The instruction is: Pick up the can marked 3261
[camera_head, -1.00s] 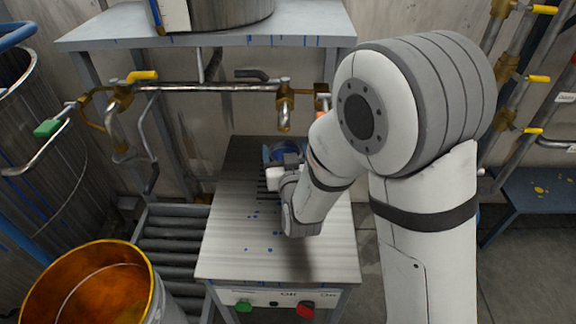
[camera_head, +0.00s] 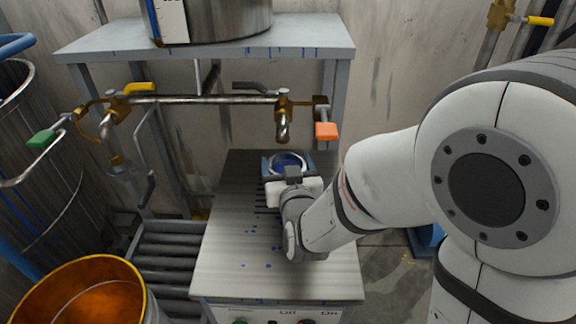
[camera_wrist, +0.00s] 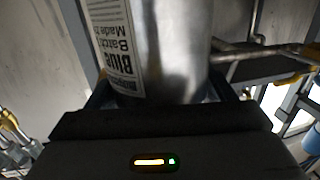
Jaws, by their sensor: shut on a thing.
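My gripper (camera_head: 290,172) is at the back of the steel-topped bench, shut on a can. The can (camera_head: 289,161) shows a round blue top in the head view, just beyond the jaws, over a blue square holder. In the wrist view the can (camera_wrist: 170,45) is a shiny metal cylinder, close up between the jaws. Its white label (camera_wrist: 117,45) reads "Blue" and "Batch", with "Made" partly readable. The number 3261 is not readable. Most of the can's lower body is hidden by my gripper in the head view.
The bench top (camera_head: 230,220) is clear on the left, with small blue paint spots. A tap (camera_head: 283,120) hangs above and behind the can, under a shelf (camera_head: 210,45) bearing a steel vessel. An orange bucket (camera_head: 130,275) and rollers (camera_head: 165,255) stand to the left.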

